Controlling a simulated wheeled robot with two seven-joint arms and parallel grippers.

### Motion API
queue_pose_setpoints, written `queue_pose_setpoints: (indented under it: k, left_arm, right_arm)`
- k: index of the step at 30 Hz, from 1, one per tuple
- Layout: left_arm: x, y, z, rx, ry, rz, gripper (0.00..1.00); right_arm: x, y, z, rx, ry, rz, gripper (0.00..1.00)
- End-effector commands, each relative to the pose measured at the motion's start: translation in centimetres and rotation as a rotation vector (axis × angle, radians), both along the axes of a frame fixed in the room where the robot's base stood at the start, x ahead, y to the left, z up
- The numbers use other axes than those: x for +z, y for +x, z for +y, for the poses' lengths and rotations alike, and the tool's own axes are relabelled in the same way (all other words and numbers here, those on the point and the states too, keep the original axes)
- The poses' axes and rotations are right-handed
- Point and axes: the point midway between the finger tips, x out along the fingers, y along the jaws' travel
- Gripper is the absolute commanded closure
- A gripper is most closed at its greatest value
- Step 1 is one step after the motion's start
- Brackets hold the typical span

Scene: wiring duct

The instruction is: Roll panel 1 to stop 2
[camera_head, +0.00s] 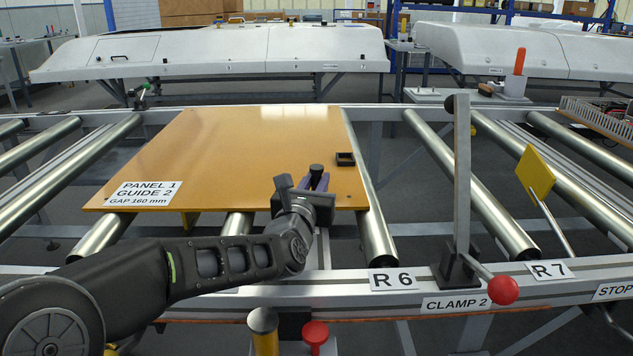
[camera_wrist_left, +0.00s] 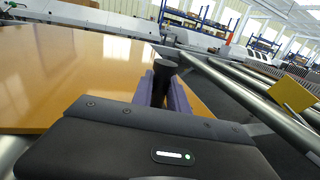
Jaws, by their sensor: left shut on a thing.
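Panel 1 (camera_head: 250,145) is a flat orange-brown sheet lying on the steel rollers; its label reads "PANEL 1, GUIDE 2, GAP 160 mm". It also fills the left of the left wrist view (camera_wrist_left: 70,75). My left gripper (camera_head: 314,181) is at the panel's near right part, its fingers shut on a black peg (camera_wrist_left: 163,76) standing up from the panel. A small dark square socket (camera_head: 345,159) is on the panel behind the gripper. A label reading "STOP" (camera_head: 612,291) is cut off at the right edge, its number unseen. My right gripper is not in view.
Right of the panel, a grey upright lever (camera_head: 462,175) with a red knob (camera_head: 503,290) stands by the "CLAMP 2" label (camera_head: 455,304). A yellow plate (camera_head: 535,172) on a rod is farther right. Bare rollers (camera_head: 470,185) lie between. Rail labels read R 6 and R 7.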

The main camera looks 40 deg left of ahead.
Motion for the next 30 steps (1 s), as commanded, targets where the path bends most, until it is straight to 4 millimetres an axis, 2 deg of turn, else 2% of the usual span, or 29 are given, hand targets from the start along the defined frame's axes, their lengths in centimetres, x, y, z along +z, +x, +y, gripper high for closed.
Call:
queue_pose_setpoints:
  k: [8,14,20,30]
  left_arm:
    - [-0.1,0.1,-0.2,-0.002,0.0,0.001,1.0]
    - [-0.3,1.1,-1.5,-0.005,-0.002,0.001,1.0]
    - [-0.3,3.5,-4.8,-0.011,-0.003,0.0,1.0]
    - [-0.3,8.8,-11.9,-0.009,-0.003,0.002,1.0]
  right_arm:
    - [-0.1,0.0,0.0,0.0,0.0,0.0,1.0]
    - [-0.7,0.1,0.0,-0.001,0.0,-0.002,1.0]
    - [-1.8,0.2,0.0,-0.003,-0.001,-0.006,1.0]
    - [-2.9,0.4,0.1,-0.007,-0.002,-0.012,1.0]
